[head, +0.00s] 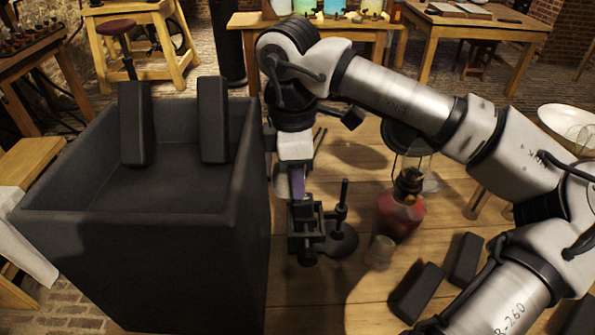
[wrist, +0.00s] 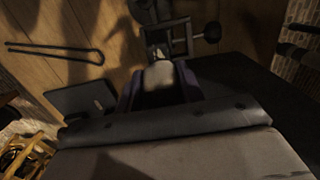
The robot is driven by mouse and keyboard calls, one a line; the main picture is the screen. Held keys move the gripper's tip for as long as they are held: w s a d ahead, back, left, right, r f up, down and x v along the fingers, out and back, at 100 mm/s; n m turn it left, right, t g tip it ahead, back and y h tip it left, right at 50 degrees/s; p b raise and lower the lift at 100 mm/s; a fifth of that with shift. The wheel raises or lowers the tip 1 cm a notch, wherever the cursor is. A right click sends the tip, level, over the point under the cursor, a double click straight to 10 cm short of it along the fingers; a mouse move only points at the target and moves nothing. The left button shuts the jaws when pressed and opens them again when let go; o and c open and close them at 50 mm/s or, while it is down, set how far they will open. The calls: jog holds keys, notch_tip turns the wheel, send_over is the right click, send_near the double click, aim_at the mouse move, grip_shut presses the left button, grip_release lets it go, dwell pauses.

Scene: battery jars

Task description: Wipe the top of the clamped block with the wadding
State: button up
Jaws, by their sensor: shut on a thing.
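My gripper (head: 296,188), with purplish fingers, points down just above a small dark clamp (head: 304,235) on the wooden table. In the wrist view the fingers are shut on a pale, whitish wad (wrist: 159,76), which looks like the wadding. The clamp's dark frame (wrist: 181,38) shows just beyond the wad there. The block in the clamp is too dark and too covered by my gripper to make out clearly. I cannot tell whether the wad touches it.
A large dark open box (head: 70,215) stands close left of my gripper, with two dark blocks (head: 136,125) (head: 213,120) in it. A dark stand (head: 341,238), a red lamp (head: 400,212), a small glass (head: 380,252) and two dark bars (head: 417,290) (head: 466,260) are to the right.

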jog(key=shift+f+b, duration=1.05)
jog(key=shift+b, duration=0.05)
jog(key=shift+d, duration=0.1)
jog(key=shift+d+r+b, duration=0.15)
jog(key=shift+d, duration=0.85)
jog(key=shift+d+r+b, duration=0.1)
jog(key=shift+d+b, duration=0.05)
jog(key=shift+d, duration=0.8)
jog(key=shift+f+b, duration=0.2)
jog(key=shift+b, duration=0.2)
jog(key=shift+s+a+f+b, duration=0.15)
jog(key=shift+a+b, duration=0.55)
jog(key=shift+a, duration=1.35)
jog(key=shift+a+r+p, duration=0.1)
jog(key=shift+r+p, duration=1.55)
jog(key=shift+r, duration=1.35)
jog(key=shift+r, duration=0.15)
